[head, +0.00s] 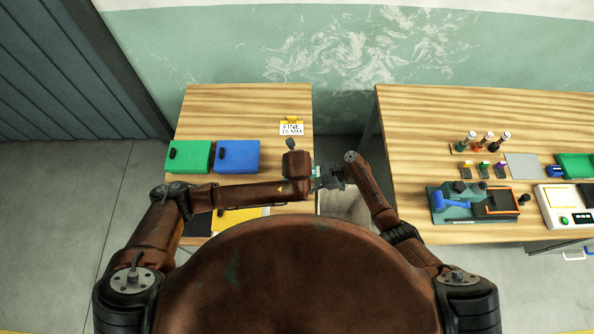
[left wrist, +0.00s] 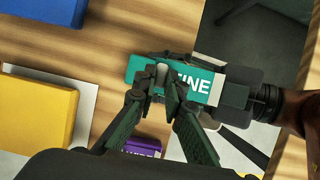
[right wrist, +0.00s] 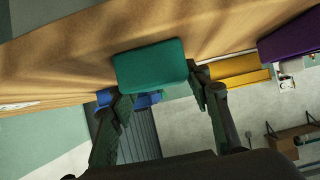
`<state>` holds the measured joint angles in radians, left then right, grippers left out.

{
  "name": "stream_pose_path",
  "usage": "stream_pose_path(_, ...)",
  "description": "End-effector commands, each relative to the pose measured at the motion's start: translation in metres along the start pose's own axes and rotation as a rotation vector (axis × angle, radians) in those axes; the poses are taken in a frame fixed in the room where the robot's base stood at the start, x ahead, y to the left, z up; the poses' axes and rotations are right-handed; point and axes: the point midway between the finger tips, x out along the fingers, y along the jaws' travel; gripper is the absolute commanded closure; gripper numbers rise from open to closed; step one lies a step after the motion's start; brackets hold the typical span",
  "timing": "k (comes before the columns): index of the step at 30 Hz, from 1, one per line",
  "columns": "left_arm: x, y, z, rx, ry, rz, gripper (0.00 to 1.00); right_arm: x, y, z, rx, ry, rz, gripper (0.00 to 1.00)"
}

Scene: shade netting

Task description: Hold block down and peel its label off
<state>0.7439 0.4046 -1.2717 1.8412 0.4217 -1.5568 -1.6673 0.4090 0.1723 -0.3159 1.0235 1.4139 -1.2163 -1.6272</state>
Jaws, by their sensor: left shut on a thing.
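A teal block (left wrist: 203,84) shows the letters "INE" and a pale end in the left wrist view. My left gripper (left wrist: 163,80) has its fingertips close together over its left part, with a small pale piece between them, seemingly the label's tab. My right gripper (left wrist: 240,92) reaches in from the right at the block's other end. In the right wrist view the plain teal block (right wrist: 150,66) lies between my right fingers, near both; whether they press on it is unclear. In the head view both grippers meet at the left table's right edge, largely hiding the block.
Green (head: 187,157) and blue (head: 238,157) boxes stand on the left table (head: 225,110), with a yellow box (head: 232,218) nearer. A "FINE 15 MM" card (head: 291,128) stands behind. A purple block (left wrist: 145,146) lies close by. A gap separates the right table (head: 430,125), which carries several tools.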

Motion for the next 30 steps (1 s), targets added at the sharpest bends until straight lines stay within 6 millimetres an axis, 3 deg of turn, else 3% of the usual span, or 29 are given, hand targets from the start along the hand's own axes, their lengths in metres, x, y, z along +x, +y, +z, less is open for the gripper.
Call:
stream_pose_path(7,0.0,0.0,0.0,0.0,0.0,0.0,0.98,0.0,0.0,0.0,0.0,0.0,0.0,0.37)
stream_pose_path(17,0.0,0.0,0.0,0.0,0.0,0.0,0.98,-0.004,0.0,0.001,0.0,0.0,0.001,0.37)
stream_pose_path(22,0.0,0.0,0.0,0.0,0.0,0.0,0.98,-0.026,0.0,0.001,-0.001,-0.002,0.002,0.37)
stream_pose_path(30,0.0,0.0,0.0,0.0,0.0,0.0,0.98,-0.083,0.001,0.001,-0.001,-0.002,0.002,0.37)
